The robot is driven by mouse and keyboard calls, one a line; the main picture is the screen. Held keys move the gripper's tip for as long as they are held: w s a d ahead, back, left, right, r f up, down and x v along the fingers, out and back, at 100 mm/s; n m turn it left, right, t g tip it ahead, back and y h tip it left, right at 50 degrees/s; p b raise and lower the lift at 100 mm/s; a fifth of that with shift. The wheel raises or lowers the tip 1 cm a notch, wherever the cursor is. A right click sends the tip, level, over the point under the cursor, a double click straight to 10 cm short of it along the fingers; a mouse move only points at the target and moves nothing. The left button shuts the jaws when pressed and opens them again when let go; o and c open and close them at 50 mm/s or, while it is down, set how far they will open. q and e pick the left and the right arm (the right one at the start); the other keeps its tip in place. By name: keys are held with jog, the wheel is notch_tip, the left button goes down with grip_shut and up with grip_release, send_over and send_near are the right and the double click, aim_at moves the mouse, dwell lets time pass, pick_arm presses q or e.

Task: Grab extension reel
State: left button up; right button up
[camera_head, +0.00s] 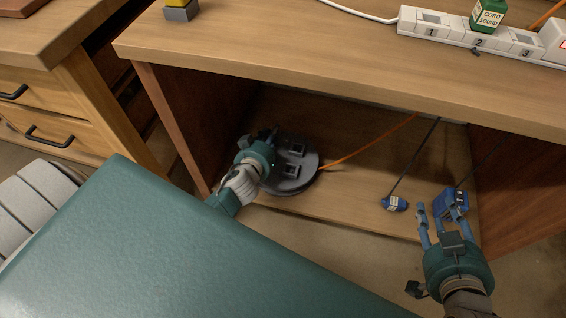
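The extension reel (301,179) is a round dark grey disc with square sockets. It lies on the floor board of the open compartment under the desk, and an orange cable runs from it to the upper right. My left gripper (267,135) is at the reel's left edge and overlaps it in view. Its fingers are dark and partly hidden, so I cannot tell whether they touch or grip the reel. My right gripper (440,213) is open at the compartment's front right, its fingers spread in front of a blue plug or adapter (455,198).
Another small blue labelled adapter (395,203) hangs or lies left of my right gripper. The desk top (300,50) overhangs the compartment, with side panels at left and right. A white power strip (470,35) with a green adapter (488,15) is on top. Drawers (50,105) stand left.

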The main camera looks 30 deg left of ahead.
pick_arm(q)
jog(key=shift+w+a+f, duration=0.1)
jog(key=shift+w, duration=0.15)
pick_arm(e)
jog(key=shift+w+a+r, duration=0.1)
jog(key=shift+w+r, duration=0.15)
jog(key=shift+r, duration=0.1)
pick_arm(q)
grip_shut()
jog(key=shift+w+r, duration=0.1)
jog(key=shift+r, duration=0.15)
